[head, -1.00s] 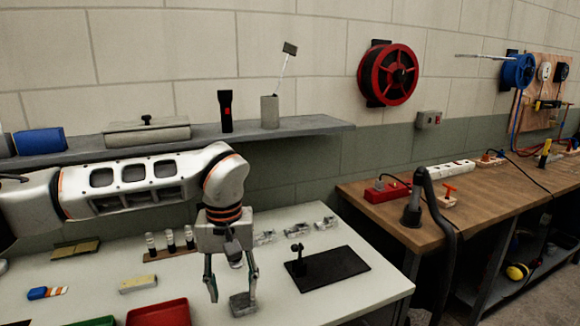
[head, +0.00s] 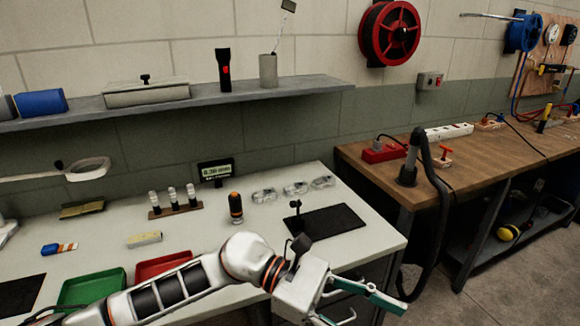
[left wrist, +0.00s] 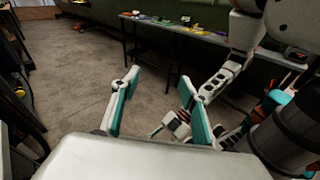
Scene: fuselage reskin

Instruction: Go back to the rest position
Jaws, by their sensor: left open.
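My left arm (head: 170,292) comes in from the lower left in the head view and reaches across the table's front edge. My left gripper (head: 375,311) is at the lower right, beyond the table's front right corner, open and empty. Another white arm of mine (left wrist: 218,82) hangs at the right in that view. Its end is small and partly hidden behind a left finger, so I cannot tell its jaw state.
The white table (head: 330,237) holds a green bin (head: 92,287), a red bin (head: 163,264), an orange-topped cylinder (head: 235,208), a black mat (head: 325,222) and several small parts. A wooden bench (head: 440,185) with a black hose (head: 419,255) stands at the right. Floor (head: 420,300) is open between them.

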